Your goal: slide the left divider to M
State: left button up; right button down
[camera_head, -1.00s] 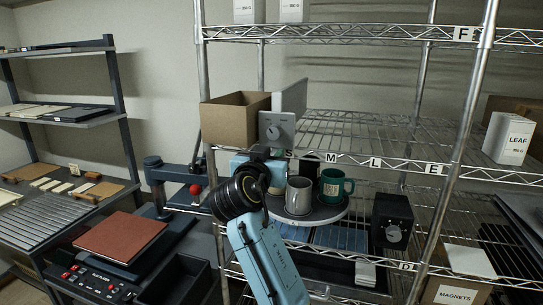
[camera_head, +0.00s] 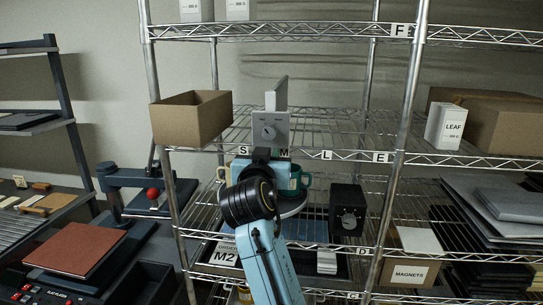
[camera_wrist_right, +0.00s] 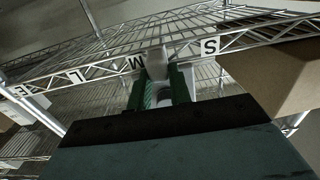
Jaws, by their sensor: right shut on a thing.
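In the right wrist view, the green fingers (camera_wrist_right: 158,88) close on the pale divider (camera_wrist_right: 155,62), just beside the M label (camera_wrist_right: 136,63). My left gripper is not in view.
An open cardboard box (camera_head: 190,120) stands left of the divider. Below are a teal mug (camera_head: 298,181) and a black dial box (camera_head: 347,210).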

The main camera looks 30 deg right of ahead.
jog(key=c, duration=1.3)
grip_release()
jog(key=b+v, duration=0.2)
jog(key=v, duration=1)
